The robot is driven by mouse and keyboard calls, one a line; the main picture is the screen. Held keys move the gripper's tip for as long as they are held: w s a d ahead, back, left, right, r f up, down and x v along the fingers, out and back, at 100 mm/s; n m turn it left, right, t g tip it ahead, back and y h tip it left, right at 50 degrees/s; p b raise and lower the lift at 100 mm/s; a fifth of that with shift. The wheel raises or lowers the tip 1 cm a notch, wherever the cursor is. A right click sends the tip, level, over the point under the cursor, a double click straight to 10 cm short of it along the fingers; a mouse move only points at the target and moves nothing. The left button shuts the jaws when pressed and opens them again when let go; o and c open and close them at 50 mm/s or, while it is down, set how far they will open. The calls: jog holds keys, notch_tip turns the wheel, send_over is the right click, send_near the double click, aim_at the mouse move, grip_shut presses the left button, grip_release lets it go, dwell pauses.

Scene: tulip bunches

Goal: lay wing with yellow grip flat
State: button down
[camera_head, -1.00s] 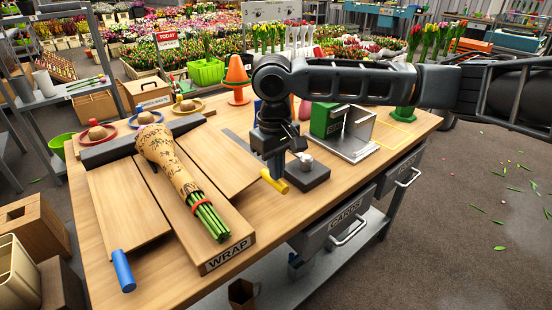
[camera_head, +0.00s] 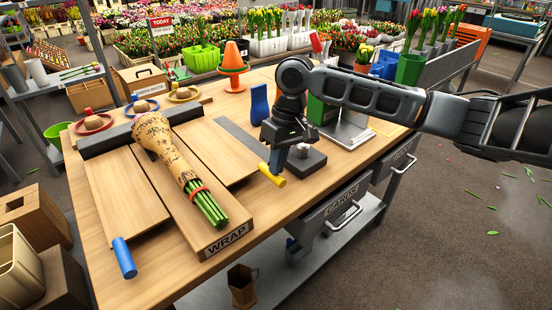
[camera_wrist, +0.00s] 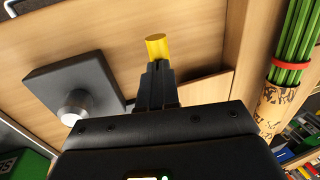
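The wing with the yellow grip is a pale wooden board (camera_head: 217,150) to the right of the wrap tray (camera_head: 190,208). It looks flat on the table in the head view. Its yellow grip (camera_head: 272,176) sticks out at its front right corner. The grip also shows in the wrist view (camera_wrist: 157,46), just past my fingertips. My gripper (camera_head: 279,162) points down at the grip, its fingers close together and overlapping it in the picture. In the wrist view my gripper (camera_wrist: 157,70) hides the grip's near end, so I cannot tell whether the fingers are shut on it.
A wrapped tulip bunch (camera_head: 170,157) lies on the wrap tray. A left wing (camera_head: 122,195) with a blue grip (camera_head: 124,258) lies flat beside it. A dark block with a metal knob (camera_head: 304,160) stands close right of my gripper. A blue object (camera_head: 259,104) stands behind.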

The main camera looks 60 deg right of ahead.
dwell(0.4)
jog(key=v, duration=0.7)
jog(key=shift+r, duration=0.4)
jog(key=shift+d, duration=0.1)
